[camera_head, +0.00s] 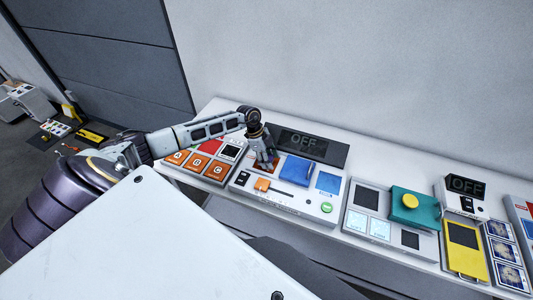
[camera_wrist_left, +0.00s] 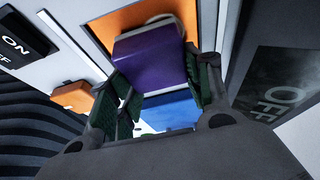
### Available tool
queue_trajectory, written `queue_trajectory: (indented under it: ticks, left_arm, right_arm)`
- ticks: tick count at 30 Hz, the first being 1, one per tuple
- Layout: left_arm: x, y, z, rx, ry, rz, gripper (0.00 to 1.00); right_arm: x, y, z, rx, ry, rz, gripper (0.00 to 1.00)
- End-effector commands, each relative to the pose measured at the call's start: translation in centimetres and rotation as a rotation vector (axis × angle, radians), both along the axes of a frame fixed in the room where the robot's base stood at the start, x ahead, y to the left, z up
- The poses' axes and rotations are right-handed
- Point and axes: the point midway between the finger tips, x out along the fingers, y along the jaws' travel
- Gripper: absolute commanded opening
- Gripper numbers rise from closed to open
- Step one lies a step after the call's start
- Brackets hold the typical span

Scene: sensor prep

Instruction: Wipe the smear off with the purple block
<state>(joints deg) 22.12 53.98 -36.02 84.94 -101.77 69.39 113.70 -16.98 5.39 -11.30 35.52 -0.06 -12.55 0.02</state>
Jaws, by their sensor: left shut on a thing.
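My left gripper (camera_head: 265,162) is low over the grey control panel (camera_head: 237,187) in the head view, at an orange-brown square (camera_head: 275,167). In the left wrist view the green-padded fingers (camera_wrist_left: 160,88) are shut on the purple block (camera_wrist_left: 150,62). The block is over the orange square (camera_wrist_left: 118,22) there and covers part of it. A pale curved mark, possibly the smear (camera_wrist_left: 162,18), shows beside the block's far edge. I cannot tell whether the block touches the surface. In the head view the gripper hides the block. My right gripper is out of view.
A blue square (camera_head: 297,170) is right of the gripper, and a dark OFF display (camera_head: 308,145) stands behind. A slider with an orange knob (camera_head: 262,184) is in front. Orange lettered buttons (camera_head: 197,163) are left; a teal box with a yellow button (camera_head: 411,201) is right.

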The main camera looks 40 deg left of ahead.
Motion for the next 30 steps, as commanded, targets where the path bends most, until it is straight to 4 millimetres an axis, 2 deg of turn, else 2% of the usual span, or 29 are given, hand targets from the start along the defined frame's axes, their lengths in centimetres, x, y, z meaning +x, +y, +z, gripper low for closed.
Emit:
queue_trajectory:
  ticks: [14, 30]
  left_arm:
    - [0.1, -0.3, 0.0, 0.000, -0.001, -0.001, 0.27]
    - [0.8, -3.2, -0.1, -0.003, -0.002, -0.001, 0.27]
  right_arm:
    - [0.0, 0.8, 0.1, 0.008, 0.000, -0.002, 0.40]
    - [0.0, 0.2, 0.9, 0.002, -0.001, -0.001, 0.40]
